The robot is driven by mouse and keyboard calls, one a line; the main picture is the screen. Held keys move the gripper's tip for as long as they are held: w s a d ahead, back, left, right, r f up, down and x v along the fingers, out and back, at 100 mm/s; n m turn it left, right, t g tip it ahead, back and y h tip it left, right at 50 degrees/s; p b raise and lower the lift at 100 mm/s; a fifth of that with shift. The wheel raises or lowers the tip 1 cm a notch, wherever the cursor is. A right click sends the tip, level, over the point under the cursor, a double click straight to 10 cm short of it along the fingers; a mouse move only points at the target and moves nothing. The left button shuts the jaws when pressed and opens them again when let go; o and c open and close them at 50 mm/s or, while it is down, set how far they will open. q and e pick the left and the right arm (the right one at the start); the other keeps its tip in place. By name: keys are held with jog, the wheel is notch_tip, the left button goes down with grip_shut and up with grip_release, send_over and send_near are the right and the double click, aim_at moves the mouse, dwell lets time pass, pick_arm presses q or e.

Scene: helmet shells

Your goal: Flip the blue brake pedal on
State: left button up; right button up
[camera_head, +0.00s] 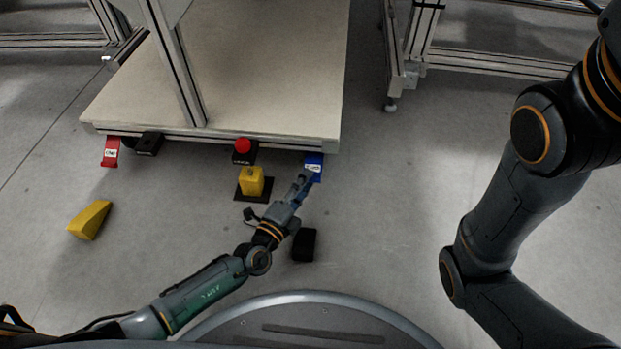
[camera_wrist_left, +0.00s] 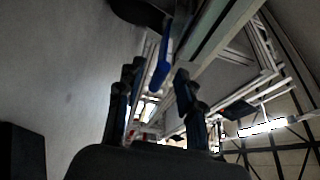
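The blue brake pedal (camera_head: 315,160) hangs at the front right corner of the platform, with a white label on its face. My left gripper (camera_head: 302,184) is right at it, with the fingertips by the pedal's lower part. In the left wrist view the two fingers (camera_wrist_left: 159,82) stand apart, with the blue pedal (camera_wrist_left: 161,73) showing between and beyond them. I cannot tell whether a finger touches it. My right arm shows at the right, but its gripper is outside the view.
The pale platform (camera_head: 260,75) carries a metal post (camera_head: 180,65). Along its front edge are a red pedal (camera_head: 110,152), a black part (camera_head: 148,143) and a red button (camera_head: 242,146). On the floor are a yellow block (camera_head: 251,181), a yellow wedge (camera_head: 90,219) and a black block (camera_head: 305,245).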

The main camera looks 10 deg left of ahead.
aim_at(313, 166)
pick_arm(q)
jog(key=shift+b+x, duration=0.35)
jog(key=shift+x, duration=1.35)
grip_shut()
